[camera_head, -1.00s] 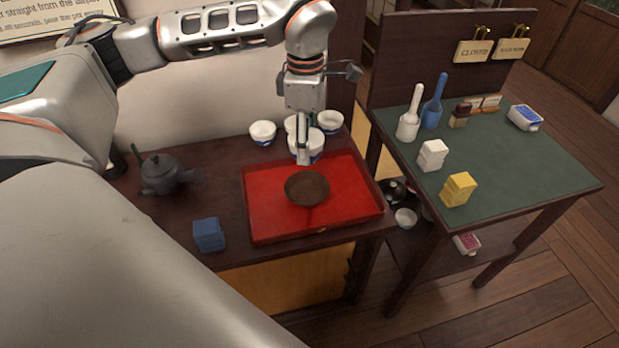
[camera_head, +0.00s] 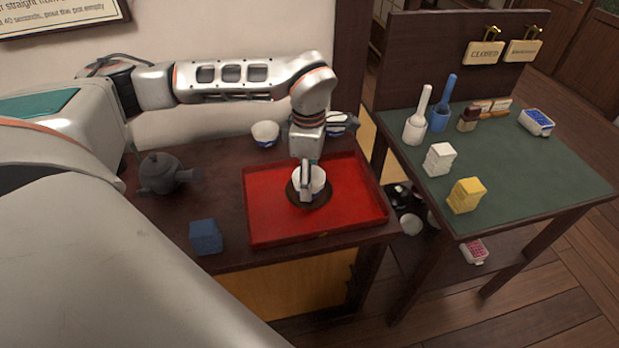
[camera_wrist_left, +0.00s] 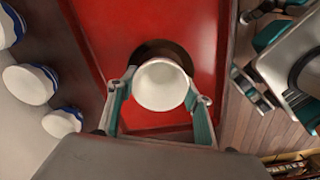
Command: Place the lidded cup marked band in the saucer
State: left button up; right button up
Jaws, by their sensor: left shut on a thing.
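My left gripper (camera_head: 306,192) is shut on a white cup (camera_head: 311,180) over the red tray. In the left wrist view the cup (camera_wrist_left: 160,86) sits between the two teal-padded fingers, its round white top toward the camera. I cannot make out a lid or a band mark on it. The dark round saucer (camera_head: 295,197) lies on the tray, and its rim (camera_wrist_left: 150,48) shows around the cup. The cup is over the saucer; I cannot tell whether it touches it.
The red tray (camera_head: 270,222) lies on the dark table. Other blue-banded white cups (camera_head: 265,133) stand behind it. A dark teapot (camera_head: 160,174) and a blue block (camera_head: 206,237) stand to the left. Grey and teal parts, probably of my right arm, show at the wrist view's right edge.

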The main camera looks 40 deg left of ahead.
pick_arm(q)
jog(key=o, duration=0.9)
jog(key=shift+f, duration=0.15)
jog(key=shift+o, duration=1.3)
pick_arm(e)
jog(key=shift+f, duration=0.15)
jog(key=shift+s, duration=0.1)
pick_arm(q)
notch_tip(320, 180, up, 12)
jog(key=p, duration=0.2)
pick_arm(e)
jog(key=shift+s+a+r, duration=0.1)
jog(key=shift+a+r, duration=0.15)
jog(key=shift+r, duration=0.5)
